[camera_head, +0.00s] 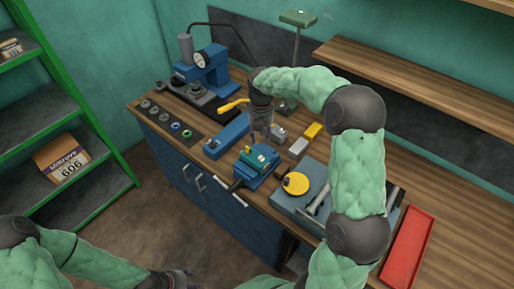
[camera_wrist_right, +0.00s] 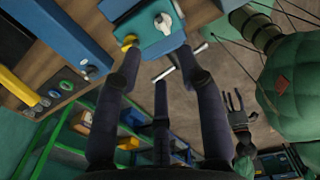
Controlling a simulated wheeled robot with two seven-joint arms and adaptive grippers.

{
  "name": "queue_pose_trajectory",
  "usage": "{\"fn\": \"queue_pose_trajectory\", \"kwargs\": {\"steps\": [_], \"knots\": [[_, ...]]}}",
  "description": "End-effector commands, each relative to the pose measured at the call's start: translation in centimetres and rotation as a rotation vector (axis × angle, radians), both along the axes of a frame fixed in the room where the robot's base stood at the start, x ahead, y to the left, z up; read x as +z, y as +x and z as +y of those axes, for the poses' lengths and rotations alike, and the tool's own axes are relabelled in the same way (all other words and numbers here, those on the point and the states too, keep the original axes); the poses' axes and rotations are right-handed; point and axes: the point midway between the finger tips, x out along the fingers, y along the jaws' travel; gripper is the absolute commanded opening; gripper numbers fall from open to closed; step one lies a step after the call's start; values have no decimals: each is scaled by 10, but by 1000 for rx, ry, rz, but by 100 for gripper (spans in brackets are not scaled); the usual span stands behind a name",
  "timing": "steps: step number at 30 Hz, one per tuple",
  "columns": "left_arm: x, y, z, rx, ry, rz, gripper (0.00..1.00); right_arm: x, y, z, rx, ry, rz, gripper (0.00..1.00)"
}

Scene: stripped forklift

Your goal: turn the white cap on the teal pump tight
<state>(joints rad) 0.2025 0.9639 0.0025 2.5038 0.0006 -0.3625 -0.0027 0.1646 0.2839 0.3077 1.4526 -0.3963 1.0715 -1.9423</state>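The teal pump (camera_head: 256,158) sits on top of the blue vise (camera_head: 255,176) near the bench's front edge. In the right wrist view the pump (camera_wrist_right: 150,38) carries the white cap (camera_wrist_right: 163,22) and a yellow fitting (camera_wrist_right: 130,40). Whether the cap is fully seated I cannot tell. My right gripper (camera_head: 262,138) points down just above the pump. In its wrist view the fingers (camera_wrist_right: 160,62) are spread, with nothing between them and the cap beyond the tips. My left gripper (camera_head: 182,274) is low, off the bench at the bottom; its fingers look apart in the wrist view (camera_wrist_right: 236,100).
A blue press (camera_head: 205,70) stands at the bench's back left. A red tray (camera_head: 407,245) lies right. Green shelves (camera_head: 75,110) stand left.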

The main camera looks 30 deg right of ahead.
Motion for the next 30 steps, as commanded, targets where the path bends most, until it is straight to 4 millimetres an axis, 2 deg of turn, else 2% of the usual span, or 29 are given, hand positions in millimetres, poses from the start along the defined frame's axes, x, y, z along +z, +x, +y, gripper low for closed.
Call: {"fn": "queue_pose_trajectory", "kwargs": {"steps": [9,15,21,30], "knots": [[-4,0,0,0,0,0,46,-56,-1,0,0,2,4,40],[-6,0,0,0,0,-1,46,-85,-1,1,-1,1,3,40],[-6,0,0,0,0,-1,46,-98,0,0,-2,1,0,40],[-6,0,0,0,0,-1,46,-100,0,0,-2,1,-1,40]]}}
